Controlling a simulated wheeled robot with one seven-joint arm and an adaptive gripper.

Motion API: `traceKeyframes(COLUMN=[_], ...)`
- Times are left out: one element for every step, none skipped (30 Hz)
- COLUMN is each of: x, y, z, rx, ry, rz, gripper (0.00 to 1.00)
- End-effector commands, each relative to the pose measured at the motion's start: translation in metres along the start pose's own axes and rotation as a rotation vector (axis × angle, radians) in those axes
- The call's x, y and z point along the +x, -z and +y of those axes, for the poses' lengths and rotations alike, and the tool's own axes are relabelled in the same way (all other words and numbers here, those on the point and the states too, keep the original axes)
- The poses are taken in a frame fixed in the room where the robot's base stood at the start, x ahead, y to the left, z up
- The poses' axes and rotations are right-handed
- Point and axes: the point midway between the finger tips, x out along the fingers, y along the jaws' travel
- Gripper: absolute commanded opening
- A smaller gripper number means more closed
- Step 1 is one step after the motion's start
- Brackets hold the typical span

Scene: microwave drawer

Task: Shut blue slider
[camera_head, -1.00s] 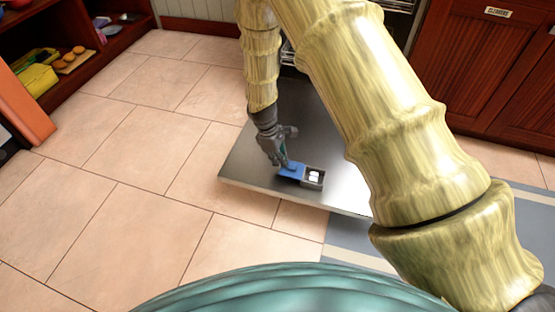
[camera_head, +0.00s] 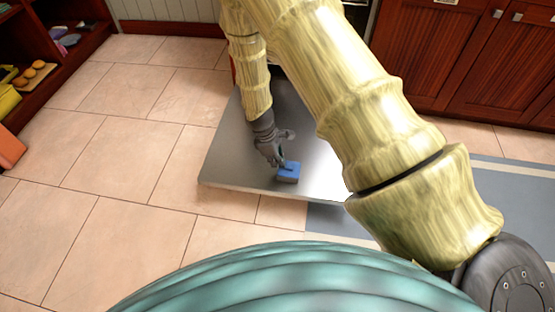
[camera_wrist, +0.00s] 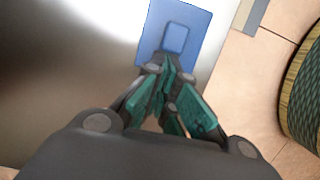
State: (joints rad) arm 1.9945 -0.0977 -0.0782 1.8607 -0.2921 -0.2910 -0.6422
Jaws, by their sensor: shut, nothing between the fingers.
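The blue slider (camera_head: 290,171) is a flat blue lid on a small box that lies on a metal panel. It covers the top of the box, and no open compartment shows. In the wrist view the slider (camera_wrist: 200,30) has a raised rectangular handle (camera_wrist: 176,38) on top. My gripper (camera_head: 284,163) is at the slider's back left edge in the head view. In the wrist view my gripper (camera_wrist: 172,73) has its green fingertips together at the slider's near edge, close to the handle. Nothing is between the fingers. Whether they touch the slider is unclear.
The metal panel (camera_head: 235,165) is otherwise bare around the box, with its front edge near the box. Tiled floor (camera_head: 150,160) lies left and in front. Dark red cabinets (camera_head: 450,60) stand at the back right, and a shelf (camera_head: 60,60) stands at the left.

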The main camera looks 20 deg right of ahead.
Motion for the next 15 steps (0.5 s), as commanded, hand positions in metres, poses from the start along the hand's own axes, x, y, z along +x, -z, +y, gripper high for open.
traceKeyframes(x=[0.002,0.002,0.002,0.002,0.002,0.002,0.002,0.001,0.000,-0.001,-0.002,-0.004,-0.005,-0.006,-0.008], y=[-0.003,-0.003,-0.004,-0.004,-0.004,-0.004,-0.003,-0.002,0.000,0.002,0.004,0.009,0.013,0.017,0.022], z=[-0.001,-0.001,-0.001,-0.001,-0.001,-0.001,-0.001,-0.002,-0.002,-0.002,-0.002,-0.003,-0.004,-0.004,-0.004], rx=[0.002,0.002,0.002,0.002,0.002,0.002,0.002,0.002,0.002,0.002,0.002,0.002,0.002,0.002,0.002], ry=[0.004,0.004,0.004,0.004,0.004,0.005,0.005,0.005,0.004,0.004,0.004,0.003,0.003,0.003,0.002], rz=[-0.005,-0.006,-0.006,-0.006,-0.006,-0.007,-0.007,-0.007,-0.006,-0.006,-0.005,-0.005,-0.004,-0.003,-0.003], gripper=[0.00,0.00,0.00,0.00,0.00,0.00,0.00,0.00,0.00,0.00,0.00,0.00,0.00,0.00,0.00])
